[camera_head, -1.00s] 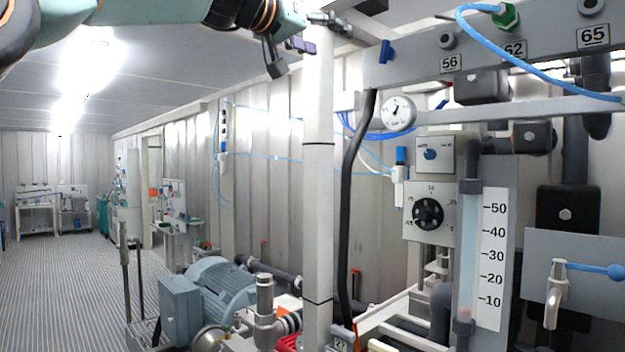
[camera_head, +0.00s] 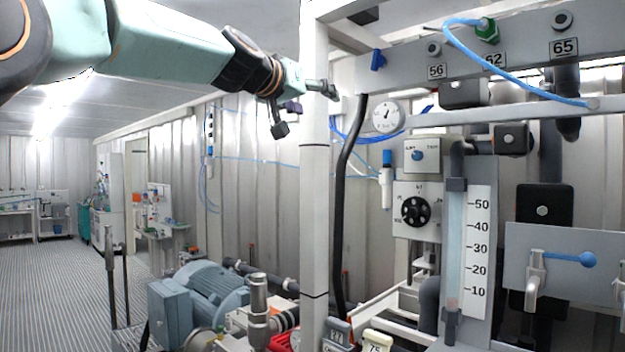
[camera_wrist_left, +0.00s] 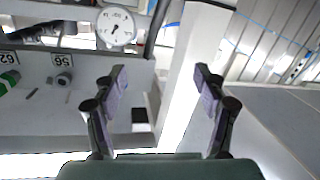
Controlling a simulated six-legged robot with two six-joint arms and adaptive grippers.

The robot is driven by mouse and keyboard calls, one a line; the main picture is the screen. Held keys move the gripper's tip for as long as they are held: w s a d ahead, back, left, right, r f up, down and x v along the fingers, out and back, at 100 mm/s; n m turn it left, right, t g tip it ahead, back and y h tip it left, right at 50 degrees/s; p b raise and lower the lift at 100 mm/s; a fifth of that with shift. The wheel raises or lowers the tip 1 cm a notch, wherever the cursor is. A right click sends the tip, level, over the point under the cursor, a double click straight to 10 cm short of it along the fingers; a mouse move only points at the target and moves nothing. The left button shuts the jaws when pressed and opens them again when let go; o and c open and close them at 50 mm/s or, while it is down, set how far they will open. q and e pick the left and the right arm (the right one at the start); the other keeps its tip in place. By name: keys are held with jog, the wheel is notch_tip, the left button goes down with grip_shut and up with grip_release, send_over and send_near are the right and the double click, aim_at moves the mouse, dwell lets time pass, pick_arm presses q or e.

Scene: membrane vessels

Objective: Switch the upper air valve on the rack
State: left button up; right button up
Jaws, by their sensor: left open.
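A small blue valve handle (camera_head: 377,59) sits at the left end of the grey upper panel (camera_head: 405,70) of the rack. It points up and down. My left gripper (camera_head: 304,108) is open and empty, left of the handle at the white upright post, apart from the handle in the picture. In the left wrist view the open fingers (camera_wrist_left: 160,74) frame the post's edge and part of the panel; I cannot make out the blue handle there. My right gripper is in neither view.
The white post (camera_head: 315,200) stands close to my left fingers. A round gauge (camera_head: 386,115), a black hose (camera_head: 345,180) and blue tubing (camera_head: 500,70) are near the panel. A lower blue lever (camera_head: 570,258) is at the right. Open floor lies at the left.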

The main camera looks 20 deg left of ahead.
pick_arm(q)
jog(key=shift+n+g+y, duration=0.7)
jog(key=shift+y, duration=0.2)
jog(key=w+f, duration=0.1)
jog(key=f, duration=0.4)
jog(key=w+f+b, duration=0.1)
jog(key=f, duration=0.4)
jog(key=w+f, duration=0.1)
jog(key=f, duration=0.4)
jog(key=shift+w+a+f+b, duration=0.15)
jog(key=shift+w+a+b, duration=0.1)
jog(key=shift+a+b, duration=0.1)
jog(key=shift+s, duration=0.1)
jog(key=shift+s+d, duration=0.1)
